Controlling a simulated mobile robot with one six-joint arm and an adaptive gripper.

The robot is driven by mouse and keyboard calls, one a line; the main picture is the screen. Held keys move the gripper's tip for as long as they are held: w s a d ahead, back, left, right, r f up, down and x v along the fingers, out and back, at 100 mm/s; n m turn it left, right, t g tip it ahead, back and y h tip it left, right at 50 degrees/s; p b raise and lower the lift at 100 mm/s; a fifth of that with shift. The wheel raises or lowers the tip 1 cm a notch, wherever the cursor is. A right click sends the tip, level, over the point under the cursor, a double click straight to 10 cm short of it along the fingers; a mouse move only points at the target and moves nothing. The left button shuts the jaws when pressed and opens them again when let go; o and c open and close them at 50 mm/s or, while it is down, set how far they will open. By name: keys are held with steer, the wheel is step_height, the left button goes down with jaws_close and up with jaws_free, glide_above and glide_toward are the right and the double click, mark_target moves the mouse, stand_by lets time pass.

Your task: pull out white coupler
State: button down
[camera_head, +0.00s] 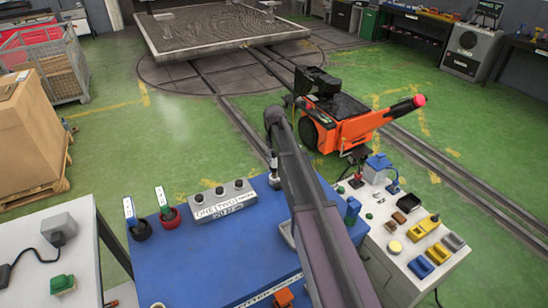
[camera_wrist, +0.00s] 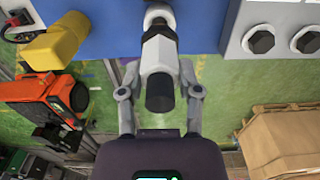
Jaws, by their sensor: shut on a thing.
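The white coupler (camera_wrist: 157,54) shows in the wrist view as a pale cylinder with black bands and a dark end toward me. Its far end meets a pale fitting at the blue panel (camera_wrist: 205,14); I cannot tell whether it is still seated there. My gripper (camera_wrist: 158,68) has one grey finger on each side and is shut on the coupler. In the head view my arm crosses the blue console (camera_head: 185,255) and largely hides the gripper and coupler.
A grey box with several knobs (camera_head: 222,200) stands left of my arm. A yellow part (camera_wrist: 57,43) is left of the coupler. An orange rail vehicle (camera_head: 345,128) stands beyond. A white bench with coloured connectors (camera_head: 400,240) is at right.

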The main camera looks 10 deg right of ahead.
steer(key=shift+r+p, duration=1.45)
steer(key=shift+r, duration=0.15)
steer(key=shift+r, duration=0.1)
steer(key=shift+r+p, duration=2.45)
steer(key=shift+p, duration=0.1)
steer(key=shift+f, duration=0.1)
